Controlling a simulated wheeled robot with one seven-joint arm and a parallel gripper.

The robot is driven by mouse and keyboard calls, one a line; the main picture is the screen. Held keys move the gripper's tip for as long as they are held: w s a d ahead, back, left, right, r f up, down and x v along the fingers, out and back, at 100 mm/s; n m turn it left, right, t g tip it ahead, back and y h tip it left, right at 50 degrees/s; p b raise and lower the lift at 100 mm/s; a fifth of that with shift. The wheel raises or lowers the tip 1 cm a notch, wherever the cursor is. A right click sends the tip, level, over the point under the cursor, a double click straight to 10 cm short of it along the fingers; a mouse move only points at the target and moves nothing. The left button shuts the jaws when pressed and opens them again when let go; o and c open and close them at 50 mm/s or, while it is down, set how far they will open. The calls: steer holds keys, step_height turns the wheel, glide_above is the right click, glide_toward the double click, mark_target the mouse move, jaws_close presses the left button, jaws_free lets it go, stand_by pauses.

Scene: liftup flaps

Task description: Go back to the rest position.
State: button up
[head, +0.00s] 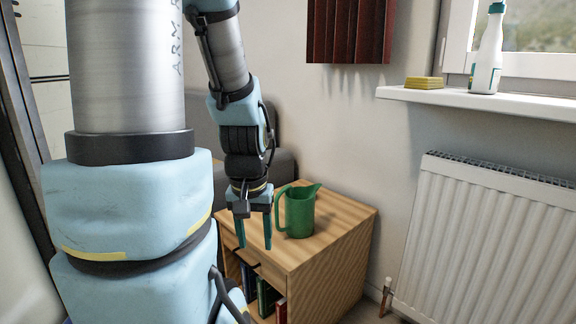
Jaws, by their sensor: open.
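My gripper (254,236) hangs from my arm at the middle of the head view, with its two fingers pointing down. The fingers are apart and nothing shows between them. It appears in front of the wooden cabinet (338,236), close to its front left edge. A green pitcher (300,213) stands upright on the cabinet top, just right of my gripper. Its handle faces my gripper, and I see a small gap between them. My arm covers the left part of the cabinet and some of the area behind it.
Several books (265,296) stand in the cabinet's open lower shelf. A white radiator (488,240) is on the right wall under a windowsill (480,97) with a spray bottle (489,50) and yellow sponges (424,83). A dark red slatted panel (348,30) hangs above. A grey seat (285,166) is behind.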

step_height(320, 180, up, 32)
steer(key=p, duration=3)
steer(key=shift+f, duration=0.2)
